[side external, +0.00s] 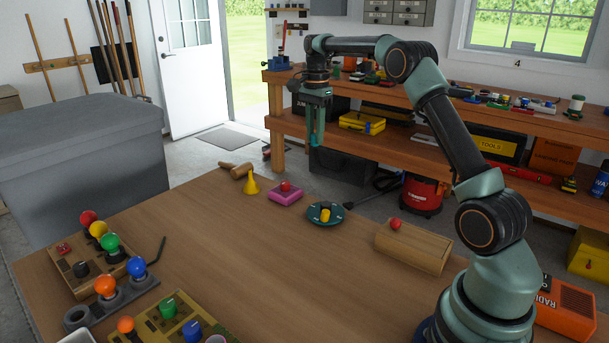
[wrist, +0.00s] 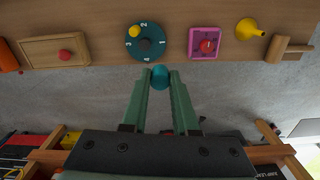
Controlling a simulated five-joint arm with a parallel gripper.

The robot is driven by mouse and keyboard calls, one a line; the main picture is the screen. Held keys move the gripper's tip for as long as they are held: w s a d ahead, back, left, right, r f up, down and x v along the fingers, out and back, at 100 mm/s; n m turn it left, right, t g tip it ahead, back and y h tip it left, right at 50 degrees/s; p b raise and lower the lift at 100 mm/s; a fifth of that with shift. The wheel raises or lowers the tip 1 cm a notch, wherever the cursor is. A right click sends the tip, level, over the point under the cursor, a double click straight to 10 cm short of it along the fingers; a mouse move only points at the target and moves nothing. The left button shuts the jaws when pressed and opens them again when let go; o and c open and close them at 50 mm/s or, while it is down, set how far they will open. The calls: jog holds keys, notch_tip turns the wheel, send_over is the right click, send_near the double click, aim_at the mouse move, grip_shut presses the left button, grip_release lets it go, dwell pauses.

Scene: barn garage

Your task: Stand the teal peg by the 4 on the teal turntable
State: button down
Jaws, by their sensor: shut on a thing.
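The teal peg (wrist: 160,77) is between my gripper's (wrist: 160,80) fingertips in the wrist view, which are shut on it. In the side view my gripper (side external: 316,138) hangs fingers down, in the air beyond the table's far edge; I cannot clearly tell the peg from the fingers there. The teal turntable (side external: 313,217) lies on the table, apart from the peg. In the wrist view the turntable (wrist: 158,50) has white numbers and a dark middle. The 4 (wrist: 145,59) is on the side nearest my gripper. A yellow peg (wrist: 135,31) stands on the turntable's far left part.
A pink block with a red knob (side external: 285,194), a yellow funnel (side external: 251,185) and a mallet (side external: 237,171) are left of the turntable. A wooden box with a red knob (side external: 410,247) is right. Boards with coloured knobs (side external: 105,285) fill the near left. The table's middle is clear.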

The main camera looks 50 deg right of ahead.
jog(key=s+d, duration=0.2)
jog(key=d, duration=0.2)
notch_tip(320, 180, down, 14)
jog(key=shift+a+f, duration=0.1)
jog(key=shift+f, duration=2.65)
jog(key=c, duration=0.7)
grip_release()
jog(key=shift+f, duration=0.1)
